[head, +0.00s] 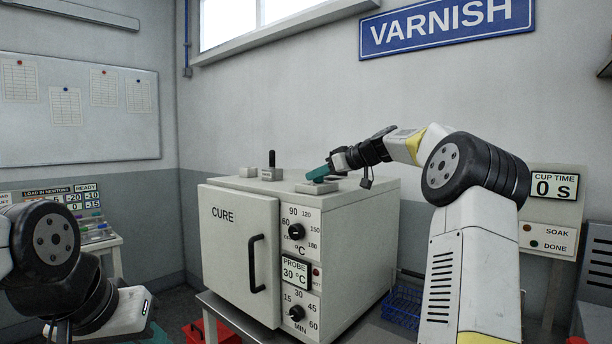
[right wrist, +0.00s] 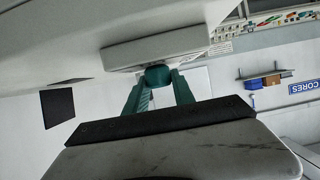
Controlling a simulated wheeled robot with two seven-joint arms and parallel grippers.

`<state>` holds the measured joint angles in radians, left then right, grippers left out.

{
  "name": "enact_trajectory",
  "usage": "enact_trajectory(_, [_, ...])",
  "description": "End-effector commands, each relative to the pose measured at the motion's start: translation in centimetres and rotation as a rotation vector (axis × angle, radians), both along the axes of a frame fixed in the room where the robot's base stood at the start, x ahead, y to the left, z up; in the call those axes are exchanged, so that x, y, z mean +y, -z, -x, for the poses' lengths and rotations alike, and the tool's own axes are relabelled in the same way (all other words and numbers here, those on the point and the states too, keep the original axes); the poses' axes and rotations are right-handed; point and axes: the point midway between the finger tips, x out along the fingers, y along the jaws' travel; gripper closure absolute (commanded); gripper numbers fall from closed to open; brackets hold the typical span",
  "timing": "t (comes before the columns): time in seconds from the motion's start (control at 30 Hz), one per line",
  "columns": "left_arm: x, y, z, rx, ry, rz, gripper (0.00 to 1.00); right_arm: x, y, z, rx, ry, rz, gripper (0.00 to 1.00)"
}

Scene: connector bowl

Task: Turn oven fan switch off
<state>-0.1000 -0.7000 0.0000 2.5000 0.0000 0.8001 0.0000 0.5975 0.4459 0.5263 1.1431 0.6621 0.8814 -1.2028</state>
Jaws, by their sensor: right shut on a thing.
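The white oven (head: 240,245) marked CURE stands in the middle of the head view, its door closed. On its top, a low grey switch box (head: 317,187) sits near the front right edge. My right gripper (head: 318,174) reaches over it from the right, its teal fingers at the box. In the right wrist view the fingers (right wrist: 158,92) close on a small dark green lever end (right wrist: 158,75) at the grey box (right wrist: 155,48). The lever's position is mostly hidden by the fingers. My left gripper (head: 156,333) shows only partly at the bottom left; its jaws are unclear.
A second switch with an upright black lever (head: 272,159) stands further back on the oven top. The oven front has two dials, a probe display (head: 295,273) and a door handle (head: 256,263). A blue basket (head: 402,305) is right of the oven; a red box (head: 207,331) is at lower left.

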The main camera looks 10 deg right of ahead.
Motion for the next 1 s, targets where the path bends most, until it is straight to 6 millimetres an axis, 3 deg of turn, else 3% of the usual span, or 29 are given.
enact_trajectory(0.03, [0.0, 0.0, 0.0, 0.0, 0.0, 0.0, 0.64, 0.0, 0.4, 0.0, 0.008, -0.003, 0.002, 0.64])
enact_trajectory(0.1, [0.0, 0.0, 0.0, 0.0, 0.0, 0.0, 0.64, 0.0, 0.4, 0.0, 0.007, -0.002, 0.001, 0.5])
enact_trajectory(0.13, [0.0, 0.0, 0.0, 0.0, 0.0, 0.0, 0.64, 0.0, 0.4, 0.0, 0.007, -0.002, 0.001, 0.48])
enact_trajectory(0.5, [0.0, 0.0, 0.0, 0.0, 0.0, 0.0, 0.64, -0.3, -0.1, 0.4, 0.003, 0.001, 0.0, 0.48])
enact_trajectory(1.0, [0.0, 0.0, 0.0, 0.0, 0.0, 0.0, 0.64, -4.4, -2.6, 5.4, 0.004, 0.0, -0.001, 0.48])
